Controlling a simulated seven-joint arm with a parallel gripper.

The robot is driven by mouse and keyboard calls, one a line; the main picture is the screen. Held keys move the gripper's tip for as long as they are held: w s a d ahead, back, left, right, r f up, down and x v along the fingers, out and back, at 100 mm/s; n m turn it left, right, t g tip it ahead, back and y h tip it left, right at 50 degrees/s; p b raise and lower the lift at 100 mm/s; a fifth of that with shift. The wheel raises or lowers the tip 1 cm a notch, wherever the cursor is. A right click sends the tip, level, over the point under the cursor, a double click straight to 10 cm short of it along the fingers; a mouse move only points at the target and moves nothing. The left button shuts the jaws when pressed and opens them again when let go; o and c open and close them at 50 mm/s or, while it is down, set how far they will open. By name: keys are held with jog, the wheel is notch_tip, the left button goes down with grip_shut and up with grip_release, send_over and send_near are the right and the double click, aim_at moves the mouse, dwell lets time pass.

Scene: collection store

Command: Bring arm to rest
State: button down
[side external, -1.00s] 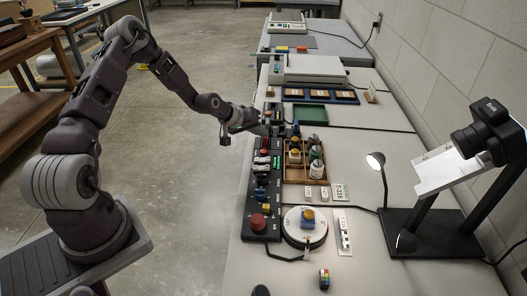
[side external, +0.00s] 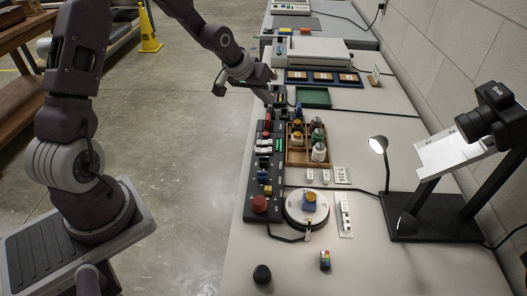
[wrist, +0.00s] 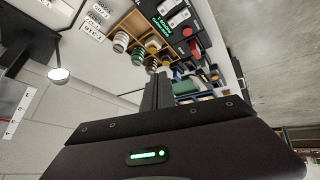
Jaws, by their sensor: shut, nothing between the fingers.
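My gripper (side external: 275,97) is shut and empty. In the side external view it hangs above the far end of the black control panel (side external: 254,205), fingers pointing down, just left of the green tray. I cannot tell whether the fingertips touch anything. In the wrist view the closed fingers (wrist: 157,92) show in the middle, with the wooden bottle tray beyond them. My arm reaches in from the left, its upper part cut off by the top of the picture.
A wooden tray (side external: 290,158) holds several bottles. A green tray (side external: 314,97), a turntable (side external: 294,214) with a blue-and-yellow piece, a lamp (side external: 379,146) and a camera on a stand (side external: 487,120) share the bench.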

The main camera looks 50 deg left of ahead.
jog(key=s+d+r+m+g+y, duration=0.1)
jog(key=s+d+r, duration=0.2)
jog(key=s+r, duration=0.2)
jog(key=s+d+r+m, duration=0.1)
jog(key=s+d+r, duration=0.2)
jog(key=s+r, duration=0.15)
jog(key=s+d+r, duration=0.2)
jog(key=s, duration=0.6)
jog(key=s+d+r+m, duration=0.1)
jog(key=s+d+r, duration=0.1)
jog(key=s, duration=0.5)
jog(key=s+d+r+m+h, duration=0.1)
jog(key=s+d+r, duration=0.1)
jog(key=s, duration=0.6)
jog(key=shift+s+d+r, duration=0.3)
jog(key=shift+d+r, duration=0.05)
jog(key=shift+d, duration=0.45)
